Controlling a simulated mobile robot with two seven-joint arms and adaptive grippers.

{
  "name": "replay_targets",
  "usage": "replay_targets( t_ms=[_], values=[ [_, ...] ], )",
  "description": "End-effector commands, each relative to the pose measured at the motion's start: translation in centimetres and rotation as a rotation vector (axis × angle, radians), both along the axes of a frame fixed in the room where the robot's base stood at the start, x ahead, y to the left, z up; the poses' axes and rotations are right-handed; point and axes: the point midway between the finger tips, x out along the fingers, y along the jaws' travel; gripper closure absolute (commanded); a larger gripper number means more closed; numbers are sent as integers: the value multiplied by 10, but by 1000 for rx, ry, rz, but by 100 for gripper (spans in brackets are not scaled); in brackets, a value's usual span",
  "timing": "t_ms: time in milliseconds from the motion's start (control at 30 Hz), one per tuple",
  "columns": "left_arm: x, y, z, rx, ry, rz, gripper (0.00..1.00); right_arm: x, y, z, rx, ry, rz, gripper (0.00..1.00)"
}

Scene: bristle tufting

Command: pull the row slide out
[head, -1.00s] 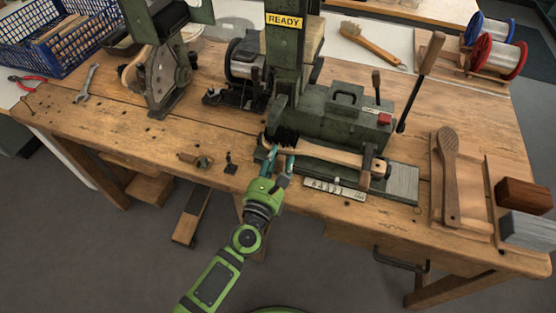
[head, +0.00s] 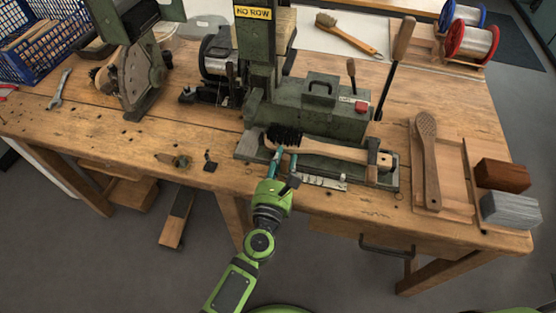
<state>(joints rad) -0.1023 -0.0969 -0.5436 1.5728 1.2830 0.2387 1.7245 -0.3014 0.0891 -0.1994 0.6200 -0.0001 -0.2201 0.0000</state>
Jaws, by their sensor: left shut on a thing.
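The row slide (head: 372,176) sits on the green bed at the front of the tufting machine (head: 310,100). It carries a wooden brush (head: 325,149) lying sideways, with black bristles (head: 284,136) up at its left end and a clamp at its right end. My left gripper (head: 281,160) reaches in from the front, its teal fingers shut at the slide's left end just below the bristles. The gripped part is mostly hidden by the fingers. A number strip (head: 323,181) runs along the front edge of the bed. My right gripper is not in view.
A yellow sign (head: 253,13) on the column shows upside-down lettering. A long lever (head: 394,65) stands right of the machine. A wooden paddle brush (head: 427,160) and two blocks (head: 502,175) lie at the right. Small parts (head: 175,160) lie left of my gripper.

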Motion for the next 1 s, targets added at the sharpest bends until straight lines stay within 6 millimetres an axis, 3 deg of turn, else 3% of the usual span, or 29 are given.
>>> replay_targets(
  t_ms=[133, 167, 600, 1000],
  values=[
    [-3, -7, 0, -3, 4, -19, 100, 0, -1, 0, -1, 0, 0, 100],
    [-3, -7, 0, -3, 4, -19, 57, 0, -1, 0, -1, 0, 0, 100],
    [-11, -4, -3, -3, 8, -20, 57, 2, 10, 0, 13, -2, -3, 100],
    [-84, 22, -2, -1, 6, -16, 57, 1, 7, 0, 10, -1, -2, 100]
  ],
)
